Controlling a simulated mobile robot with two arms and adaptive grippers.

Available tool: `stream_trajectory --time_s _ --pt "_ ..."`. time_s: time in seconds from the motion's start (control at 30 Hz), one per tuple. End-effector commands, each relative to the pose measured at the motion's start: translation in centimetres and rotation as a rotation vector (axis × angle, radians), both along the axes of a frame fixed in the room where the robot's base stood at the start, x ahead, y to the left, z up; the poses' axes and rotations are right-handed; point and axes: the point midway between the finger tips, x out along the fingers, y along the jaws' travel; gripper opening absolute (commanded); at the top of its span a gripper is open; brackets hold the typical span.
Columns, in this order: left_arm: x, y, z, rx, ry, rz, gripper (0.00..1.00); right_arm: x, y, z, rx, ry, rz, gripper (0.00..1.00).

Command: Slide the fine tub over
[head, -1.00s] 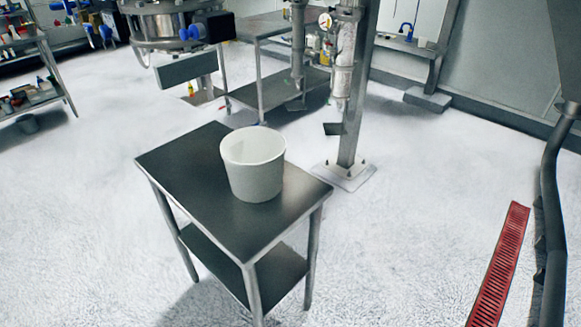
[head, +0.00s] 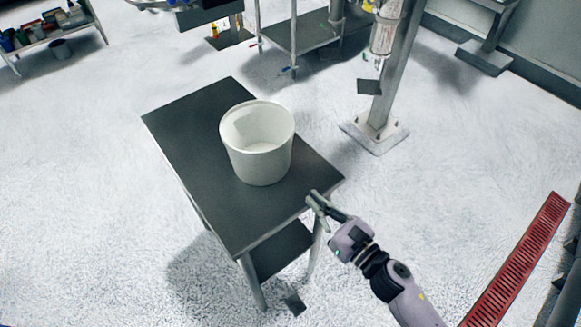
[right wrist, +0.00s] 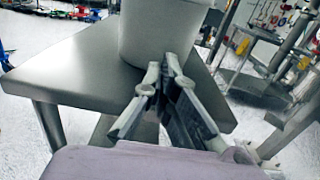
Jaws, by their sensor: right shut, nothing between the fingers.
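The fine tub is a white, round, open-topped tub (head: 258,160) standing upright on a dark metal table (head: 190,135), right of the table's middle. It looks empty. My right gripper (head: 316,202) is at the table's right front corner, a little apart from the tub, with its fingers pointing toward it. In the right wrist view the two fingers (right wrist: 162,72) are shut with nothing between them, and the tub (right wrist: 155,35) stands just beyond the fingertips. Whether they touch the tub cannot be told from that view. My left gripper is out of view.
A steel post (head: 392,75) on a bolted base plate (head: 375,136) stands behind the table to the right. A steel bench (head: 300,35) is at the back. A red floor grate (head: 518,258) lies at far right. The floor on the left is open.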

Motion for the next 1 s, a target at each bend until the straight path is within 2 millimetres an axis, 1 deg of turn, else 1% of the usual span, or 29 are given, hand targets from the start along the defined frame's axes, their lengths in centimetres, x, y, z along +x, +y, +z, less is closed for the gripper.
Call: stream_trajectory --time_s 0.03,0.2,0.4,0.5,0.7,1.0 --pt "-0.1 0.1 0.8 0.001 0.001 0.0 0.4 1.1 0.7 0.6 0.003 -0.002 -0.001 0.0" --pt "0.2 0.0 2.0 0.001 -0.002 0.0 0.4 4.1 2.8 0.5 0.003 0.0 -0.003 0.0" --pt "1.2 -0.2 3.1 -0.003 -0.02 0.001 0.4 6.9 5.0 0.4 0.004 0.002 -0.002 0.0" --pt "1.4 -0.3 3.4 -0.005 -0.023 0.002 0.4 7.8 5.6 0.2 0.003 0.003 -0.002 0.0" --pt "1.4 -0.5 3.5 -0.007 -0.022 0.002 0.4 8.5 6.1 0.1 0.002 0.003 -0.002 0.0" --pt "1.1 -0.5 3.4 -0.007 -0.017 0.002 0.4 8.5 6.1 0.0 0.002 0.003 -0.002 0.0"
